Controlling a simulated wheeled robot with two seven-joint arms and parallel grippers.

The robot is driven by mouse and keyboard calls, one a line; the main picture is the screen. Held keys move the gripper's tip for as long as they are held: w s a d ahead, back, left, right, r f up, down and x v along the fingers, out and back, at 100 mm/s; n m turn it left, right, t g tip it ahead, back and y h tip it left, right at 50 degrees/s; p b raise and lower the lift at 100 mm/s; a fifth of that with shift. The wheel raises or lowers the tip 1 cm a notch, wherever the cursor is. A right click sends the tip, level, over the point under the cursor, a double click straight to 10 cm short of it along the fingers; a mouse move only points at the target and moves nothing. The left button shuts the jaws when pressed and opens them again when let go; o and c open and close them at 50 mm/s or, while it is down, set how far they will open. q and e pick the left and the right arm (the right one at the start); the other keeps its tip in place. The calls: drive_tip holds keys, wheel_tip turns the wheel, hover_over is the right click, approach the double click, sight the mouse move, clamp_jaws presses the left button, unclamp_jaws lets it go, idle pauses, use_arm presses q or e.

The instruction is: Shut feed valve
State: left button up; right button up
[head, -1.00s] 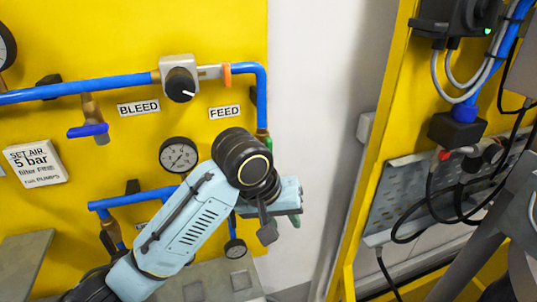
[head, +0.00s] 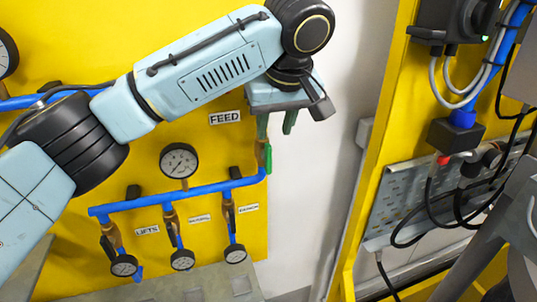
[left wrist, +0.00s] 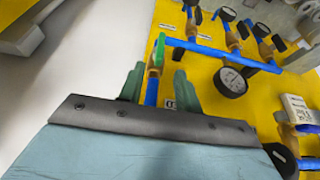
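The feed valve is a brass body on the vertical blue pipe at the panel's right edge, with a green lever (head: 268,158) that lies along the pipe. The FEED label (head: 225,118) is to its upper left. The lever also shows in the left wrist view (left wrist: 160,50). My left gripper (head: 277,126) is above the valve in the head view, with its green fingers apart and nothing between them. In the left wrist view my left gripper (left wrist: 159,86) has the pipe showing between its fingers, the lever beyond the tips. Contact is not visible. My right gripper is out of view.
A gauge (head: 179,160) and a lower blue pipe (head: 195,191) with several small valves and gauges are on the yellow panel (head: 70,240). A pale wall gap (head: 330,100) separates it from a second yellow frame (head: 385,120) with cables at right.

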sight(270, 150)
use_arm(q)
drive_tip(key=p+x, duration=0.2)
drive_tip(key=x, duration=0.8)
drive_tip(key=shift+f, duration=0.1)
clamp_jaws()
